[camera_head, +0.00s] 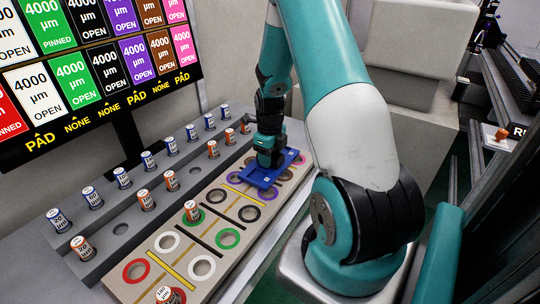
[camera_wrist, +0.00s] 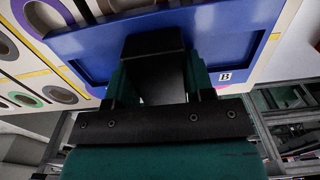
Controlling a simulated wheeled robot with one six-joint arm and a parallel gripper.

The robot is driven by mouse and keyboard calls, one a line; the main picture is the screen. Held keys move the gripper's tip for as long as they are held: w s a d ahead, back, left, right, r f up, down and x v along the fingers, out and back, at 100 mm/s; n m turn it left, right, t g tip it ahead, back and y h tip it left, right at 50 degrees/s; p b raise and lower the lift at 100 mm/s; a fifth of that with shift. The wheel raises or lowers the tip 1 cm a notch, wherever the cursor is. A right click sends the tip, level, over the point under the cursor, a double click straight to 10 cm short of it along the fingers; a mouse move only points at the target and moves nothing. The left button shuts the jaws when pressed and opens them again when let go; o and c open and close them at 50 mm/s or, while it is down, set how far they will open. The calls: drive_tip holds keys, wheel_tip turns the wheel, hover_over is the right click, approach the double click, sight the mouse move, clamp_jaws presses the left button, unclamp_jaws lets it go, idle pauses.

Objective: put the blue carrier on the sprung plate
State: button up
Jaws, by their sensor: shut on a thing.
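The blue carrier (camera_head: 262,179) is a flat rectangular tray with a raised rim. It is at the far part of a beige plate (camera_head: 172,268) with coloured rings, covering some of them. I cannot tell whether this is the sprung plate, or whether the carrier touches it. My gripper (camera_head: 268,160) points down and is shut on the carrier's dark middle grip. In the wrist view the carrier (camera_wrist: 230,45) fills the top, with a "B" label near its right corner. The fingers (camera_wrist: 155,75) hide its middle.
A grey stepped rack (camera_head: 150,218) left of the plate holds several blue-marked and orange-marked cylinders. One cylinder (camera_head: 170,295) stands at the plate's near end, another (camera_head: 192,211) by its left edge. A screen (camera_head: 90,60) with coloured "4000 µm" tiles stands behind.

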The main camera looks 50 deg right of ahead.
drive_tip(key=o, duration=1.2)
drive_tip(key=shift+f, duration=0.1)
drive_tip(key=shift+o, duration=0.2)
wheel_tip(320, 180, up, 12)
drive_tip(key=w+a+r+n, duration=0.1)
drive_tip(key=a+r+n, duration=0.1)
drive_tip(key=a+n, duration=0.45)
drive_tip(key=w+a+r+n, duration=0.1)
drive_tip(key=a+r+n, duration=0.2)
drive_tip(key=a+n, duration=0.3)
drive_tip(key=s+a+r+n+y, duration=0.2)
drive_tip(key=s+a+n, duration=0.6)
drive_tip(key=a+n, duration=0.5)
drive_tip(key=s+a+r+n+y, duration=0.2)
drive_tip(key=s+a+r+n, duration=0.2)
drive_tip(key=s+a+n, duration=0.5)
drive_tip(key=a+n, duration=0.4)
drive_tip(key=n, duration=0.3)
drive_tip(key=shift+s+n+b, duration=0.15)
drive_tip(key=shift+n+b, duration=0.2)
